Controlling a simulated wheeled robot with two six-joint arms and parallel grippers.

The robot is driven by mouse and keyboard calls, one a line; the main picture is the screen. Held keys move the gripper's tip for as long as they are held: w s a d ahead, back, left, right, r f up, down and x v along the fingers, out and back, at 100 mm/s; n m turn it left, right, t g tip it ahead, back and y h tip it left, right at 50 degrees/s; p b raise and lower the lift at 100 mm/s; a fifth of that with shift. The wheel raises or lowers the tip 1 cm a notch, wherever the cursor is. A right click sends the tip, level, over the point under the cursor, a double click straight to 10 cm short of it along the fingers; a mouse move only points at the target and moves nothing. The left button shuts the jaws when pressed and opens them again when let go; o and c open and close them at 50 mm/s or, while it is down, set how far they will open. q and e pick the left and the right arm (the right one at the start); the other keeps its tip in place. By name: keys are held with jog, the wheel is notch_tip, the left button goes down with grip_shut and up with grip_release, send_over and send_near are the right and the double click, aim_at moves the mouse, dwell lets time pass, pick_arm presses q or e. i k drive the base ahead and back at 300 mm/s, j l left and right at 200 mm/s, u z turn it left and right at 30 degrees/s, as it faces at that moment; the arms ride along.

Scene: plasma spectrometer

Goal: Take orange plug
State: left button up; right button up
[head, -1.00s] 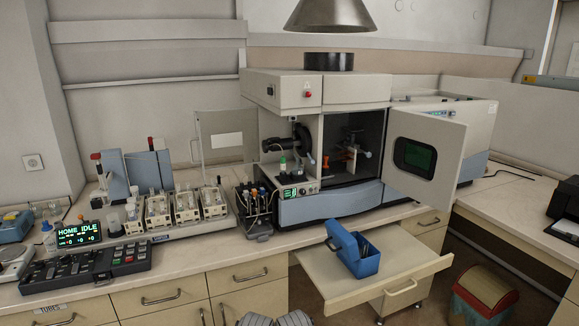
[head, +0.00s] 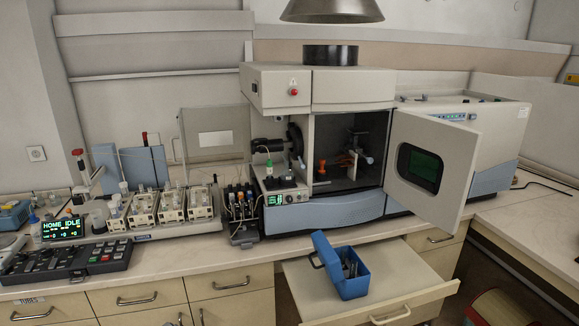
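A small orange object (head: 321,168), which looks like the orange plug, is inside the open compartment of the spectrometer (head: 345,90). It sits toward the left of the dark compartment, beside some grey fittings. At this size I cannot tell how it is seated. The compartment's hinged door (head: 432,165), with a dark green window, stands open to the right. Neither of my grippers is in view.
A blue toolbox (head: 347,280) with its lid up stands on the pulled-out drawer board (head: 315,293) before the spectrometer. A rack of tubing pumps (head: 170,210) and a control panel (head: 70,262) fill the left bench. A clear panel (head: 213,139) stands left of the spectrometer.

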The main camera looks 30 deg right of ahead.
aim_at(321, 161)
jog(key=l+u, duration=0.1)
jog(key=l, duration=0.45)
jog(key=k+l+u, duration=0.15)
jog(key=l, duration=0.4)
jog(key=l+u, duration=0.1)
jog(key=l, duration=0.5)
jog(key=k+l+u, duration=0.1)
jog(key=l, duration=0.4)
jog(key=k+l, duration=0.05)
